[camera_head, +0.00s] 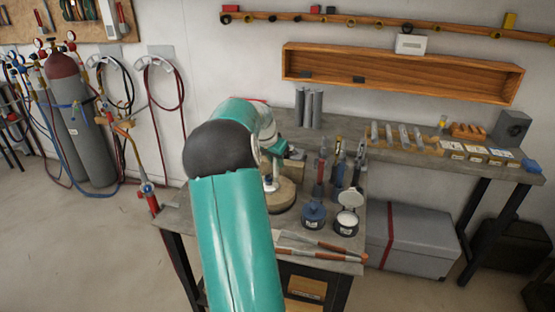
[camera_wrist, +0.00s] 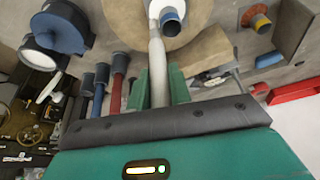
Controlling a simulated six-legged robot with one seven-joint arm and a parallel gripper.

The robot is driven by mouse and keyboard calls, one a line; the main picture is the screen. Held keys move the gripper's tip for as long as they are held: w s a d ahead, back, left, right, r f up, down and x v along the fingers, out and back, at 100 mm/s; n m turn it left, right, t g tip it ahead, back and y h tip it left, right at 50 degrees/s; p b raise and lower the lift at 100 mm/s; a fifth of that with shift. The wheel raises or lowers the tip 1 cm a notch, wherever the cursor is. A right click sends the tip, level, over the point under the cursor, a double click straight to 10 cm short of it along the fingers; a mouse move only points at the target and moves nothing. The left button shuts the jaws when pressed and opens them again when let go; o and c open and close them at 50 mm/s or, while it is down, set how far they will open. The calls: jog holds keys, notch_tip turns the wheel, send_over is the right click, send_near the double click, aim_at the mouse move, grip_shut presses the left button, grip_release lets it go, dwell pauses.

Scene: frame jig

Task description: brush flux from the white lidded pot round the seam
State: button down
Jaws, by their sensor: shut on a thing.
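My gripper (camera_wrist: 159,82) is shut on a slim pale rod (camera_wrist: 157,70), which looks like the brush handle. The rod's far end meets a short white tube piece with a blue end (camera_wrist: 171,17) above a round wooden base; I cannot tell whether bristles touch the seam. In the head view, my arm partly covers the round base (camera_head: 283,199) and a pale upright on it. The pot with white contents and a raised white lid (camera_head: 347,222) stands open right of the base, beside a blue pot (camera_head: 313,216). The open pot also shows in the wrist view (camera_wrist: 38,57).
Several upright tools (camera_head: 339,165) stand behind the pots. Long-handled tools (camera_head: 325,246) lie along the bench's front edge. A red item (camera_wrist: 297,91) lies right of my gripper in the wrist view. Gas cylinders (camera_head: 90,140) stand at the left wall.

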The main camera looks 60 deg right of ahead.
jog(key=shift+w+a+f, duration=0.1)
jog(key=shift+w+a, duration=0.15)
jog(key=shift+a, duration=0.75)
jog(key=shift+w+a+f, duration=0.1)
jog(key=shift+w+a, duration=0.1)
jog(key=shift+a, duration=0.75)
notch_tip(320, 180, up, 7)
jog(key=shift+r, duration=0.15)
